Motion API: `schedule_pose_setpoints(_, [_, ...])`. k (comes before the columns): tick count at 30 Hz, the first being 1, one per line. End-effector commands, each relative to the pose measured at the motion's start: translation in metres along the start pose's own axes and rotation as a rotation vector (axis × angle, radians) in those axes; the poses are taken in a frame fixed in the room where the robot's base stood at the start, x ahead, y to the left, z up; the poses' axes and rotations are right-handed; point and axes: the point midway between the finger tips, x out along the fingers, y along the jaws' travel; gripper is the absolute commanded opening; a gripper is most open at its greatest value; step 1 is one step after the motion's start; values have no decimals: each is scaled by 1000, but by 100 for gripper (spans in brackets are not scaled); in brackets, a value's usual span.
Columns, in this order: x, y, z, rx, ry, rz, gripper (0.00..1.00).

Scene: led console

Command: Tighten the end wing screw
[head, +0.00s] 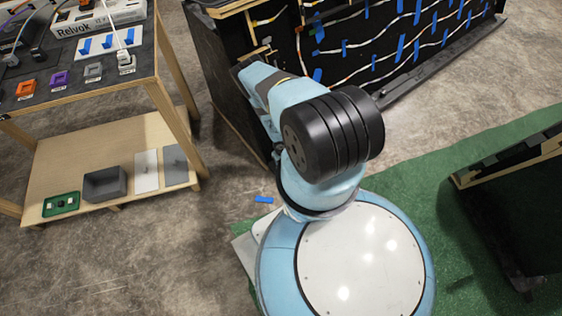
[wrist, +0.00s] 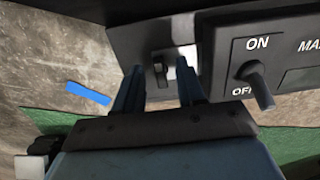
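In the wrist view my gripper (wrist: 160,72) has its two fingers apart, pointing at the underside or end of a dark console (wrist: 225,50). Between and just beyond the fingertips is a small dark upright piece (wrist: 158,68) on a grey plate. It looks like the wing screw, but it is too small and dark to be sure. I see gaps between it and the fingers. In the head view my arm reaches to the black console frame (head: 230,100), and my gripper and the screw are hidden there.
A toggle switch (wrist: 257,85) marked ON and OFF sticks out close right of the fingers. A blue strip (wrist: 88,93) lies on the floor. In the head view a wooden shelf cart (head: 100,165) stands left, and a dark-topped bench (head: 510,165) stands right on green carpet.

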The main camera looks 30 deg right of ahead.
Motion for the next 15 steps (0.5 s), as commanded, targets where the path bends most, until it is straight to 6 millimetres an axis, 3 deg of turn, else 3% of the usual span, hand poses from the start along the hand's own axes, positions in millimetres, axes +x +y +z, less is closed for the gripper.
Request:
schedule_pose_setpoints(7, [0, 0, 0, 0, 0, 0, 38])
schedule_pose_setpoints(15, [0, 0, 0, 0, 0, 0, 13])
